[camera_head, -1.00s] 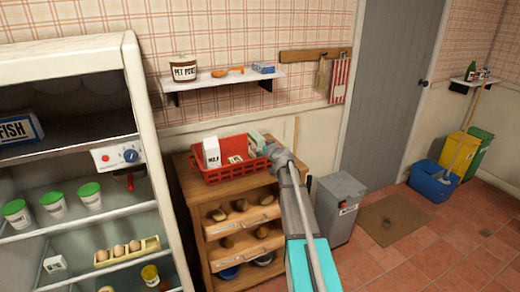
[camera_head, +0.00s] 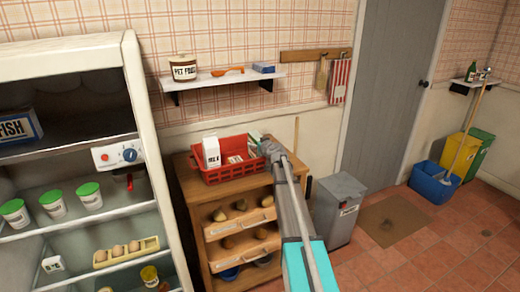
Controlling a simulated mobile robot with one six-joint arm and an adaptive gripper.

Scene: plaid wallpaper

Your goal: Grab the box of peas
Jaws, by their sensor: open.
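A red crate (camera_head: 231,175) stands on top of a wooden cabinet. A pale, greenish box (camera_head: 253,149) is at its back right corner; its label is too small to read, so I cannot confirm that it is the box of peas. My gripper (camera_head: 266,147) is open at the crate's right end, close beside this box and partly covering it. I cannot tell whether the fingers touch it or are around it. A white carton (camera_head: 211,152) stands upright in the crate's left part, with another flat item between.
The wooden cabinet (camera_head: 196,207) has shelves of potatoes. An open fridge (camera_head: 150,150) stands close on the left. A grey bin (camera_head: 338,205) is to the right. A wall shelf (camera_head: 222,83) with a pet food jar (camera_head: 183,68) hangs above the crate.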

